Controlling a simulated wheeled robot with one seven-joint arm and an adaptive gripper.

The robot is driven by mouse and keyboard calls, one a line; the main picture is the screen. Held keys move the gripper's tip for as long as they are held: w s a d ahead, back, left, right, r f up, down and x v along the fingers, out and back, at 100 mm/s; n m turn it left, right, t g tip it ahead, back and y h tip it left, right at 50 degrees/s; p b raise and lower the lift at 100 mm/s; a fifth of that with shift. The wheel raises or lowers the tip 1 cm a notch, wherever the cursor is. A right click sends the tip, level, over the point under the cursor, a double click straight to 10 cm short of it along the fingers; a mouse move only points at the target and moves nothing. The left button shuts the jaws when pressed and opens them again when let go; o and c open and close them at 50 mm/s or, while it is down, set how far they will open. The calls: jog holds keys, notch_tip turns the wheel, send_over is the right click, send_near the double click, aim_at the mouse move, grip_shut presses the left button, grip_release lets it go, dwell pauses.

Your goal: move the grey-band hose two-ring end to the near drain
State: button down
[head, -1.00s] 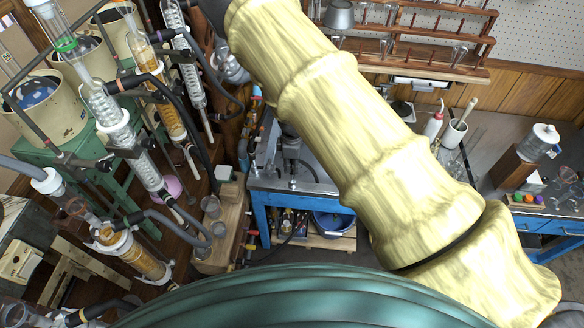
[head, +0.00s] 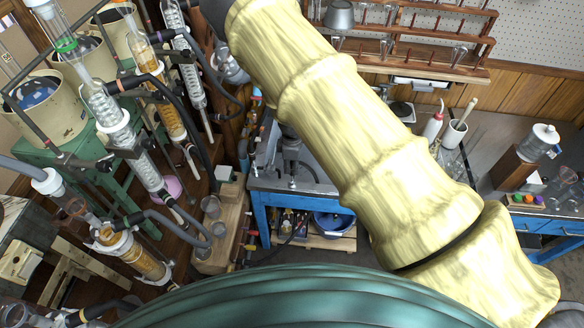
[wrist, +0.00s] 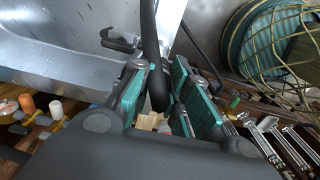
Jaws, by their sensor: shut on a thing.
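My gripper (wrist: 164,72) shows in the wrist view, its teal-padded fingers closed around a black hose (wrist: 151,35). The hose runs up out of the top of that view, and its lower end shows as a dark rounded piece between the fingers. I cannot make out a grey band or two rings on it. A grey metal basin (wrist: 50,62) lies to the left of the fingers, with a small dark metal fitting (wrist: 122,43) near the hose. I cannot tell which opening is the near drain. In the head view my cream-sleeved arm hides much of the middle, and I cannot make out the gripper.
A wire basket (wrist: 270,40) and several metal tools (wrist: 275,135) lie on the right in the wrist view. In the head view, glass columns with hoses (head: 110,115) crowd the left. A blue bench with a metal top (head: 262,205) stands in the middle.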

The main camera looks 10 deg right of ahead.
jog(key=c, duration=1.3)
grip_release()
notch_tip(320, 180, up, 12)
jog(key=s+f+m+y+b, duration=0.5)
jog(key=s+f+m+b, duration=0.3)
jog(key=s+f, duration=1.3)
jog(key=s+d+f+m+h+b, duration=0.1)
jog(key=s+d+f+m+b, duration=0.1)
jog(key=s, duration=0.5)
jog(key=s+d+f+m+h+b, duration=0.2)
jog(key=s+d+f, duration=0.1)
jog(key=s, duration=0.4)
jog(key=s+d+f+m+h+b, duration=0.2)
jog(key=s+d, duration=0.2)
jog(key=s, duration=0.3)
jog(key=shift+d+f+m, duration=0.3)
jog(key=shift+d+m, duration=0.1)
